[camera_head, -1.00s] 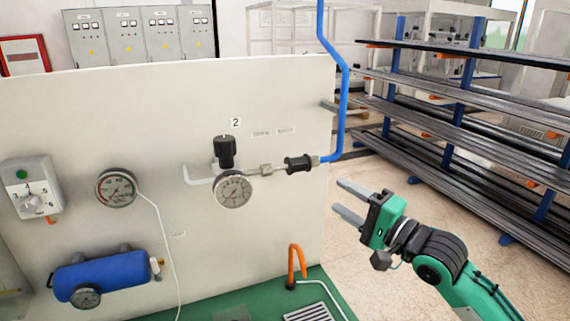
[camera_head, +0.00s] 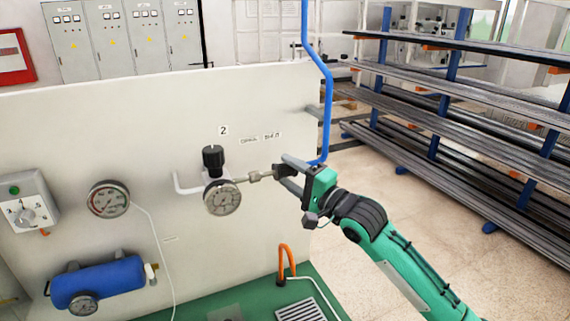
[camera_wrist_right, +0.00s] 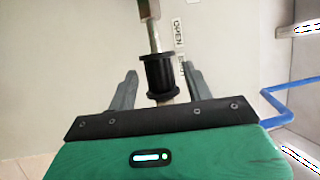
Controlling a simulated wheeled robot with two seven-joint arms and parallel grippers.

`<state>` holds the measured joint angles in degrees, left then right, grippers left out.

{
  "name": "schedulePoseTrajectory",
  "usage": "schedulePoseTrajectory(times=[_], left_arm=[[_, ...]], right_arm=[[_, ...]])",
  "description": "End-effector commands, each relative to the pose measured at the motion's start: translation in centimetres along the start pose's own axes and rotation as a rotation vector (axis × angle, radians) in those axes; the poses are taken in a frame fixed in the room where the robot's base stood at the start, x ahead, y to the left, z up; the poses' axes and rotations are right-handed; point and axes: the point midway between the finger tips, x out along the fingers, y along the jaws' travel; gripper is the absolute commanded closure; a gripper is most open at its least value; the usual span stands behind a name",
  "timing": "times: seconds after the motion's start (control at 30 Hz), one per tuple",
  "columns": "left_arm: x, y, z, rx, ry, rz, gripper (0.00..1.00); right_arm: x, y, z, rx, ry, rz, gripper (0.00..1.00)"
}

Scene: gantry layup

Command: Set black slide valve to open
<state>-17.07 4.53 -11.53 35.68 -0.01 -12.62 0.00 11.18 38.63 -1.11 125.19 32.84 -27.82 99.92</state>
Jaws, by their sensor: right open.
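The black slide valve (camera_wrist_right: 158,74) is a ribbed-ended black sleeve on a thin metal pipe in the right wrist view. In the head view the slide valve (camera_head: 281,171) is partly hidden by my right gripper (camera_head: 284,174). My right gripper also shows in the wrist view (camera_wrist_right: 163,84), open, with one finger on each side of the sleeve and gaps between. The OPEN label (camera_wrist_right: 178,32) and the SHUT label (camera_wrist_right: 183,70) are on the panel beside the pipe. My left gripper is not in view.
A pressure gauge (camera_head: 222,198) and a black regulator knob (camera_head: 213,158) are left of the valve. A blue pipe (camera_head: 327,100) rises close to my right gripper. Racks of long bars (camera_head: 470,130) stand at right.

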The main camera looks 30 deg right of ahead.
Motion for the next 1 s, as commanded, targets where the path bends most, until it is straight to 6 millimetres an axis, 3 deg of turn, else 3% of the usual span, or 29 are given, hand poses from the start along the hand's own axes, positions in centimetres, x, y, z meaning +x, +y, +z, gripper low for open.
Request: schedulePoseTrajectory(times=[0.2, 0.5, 0.53, 0.8, 1.0], left_arm=[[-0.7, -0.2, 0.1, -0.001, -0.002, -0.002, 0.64], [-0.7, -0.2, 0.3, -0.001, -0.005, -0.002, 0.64], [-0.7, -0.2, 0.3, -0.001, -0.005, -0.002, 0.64], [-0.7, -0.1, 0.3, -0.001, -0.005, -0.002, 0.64], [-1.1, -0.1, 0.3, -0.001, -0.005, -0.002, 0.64]], right_arm=[[1.7, -0.1, 0.0, 0.0, 0.0, 0.001, 0.49], [1.9, 0.1, 0.0, -0.001, 0.0, 0.001, 0.49], [1.9, 0.1, 0.0, -0.001, 0.0, 0.001, 0.51], [1.9, 0.1, 0.0, 0.0, 0.0, 0.001, 1.0], [2.1, 0.0, 0.5, 0.003, 0.0, 0.001, 1.0]])
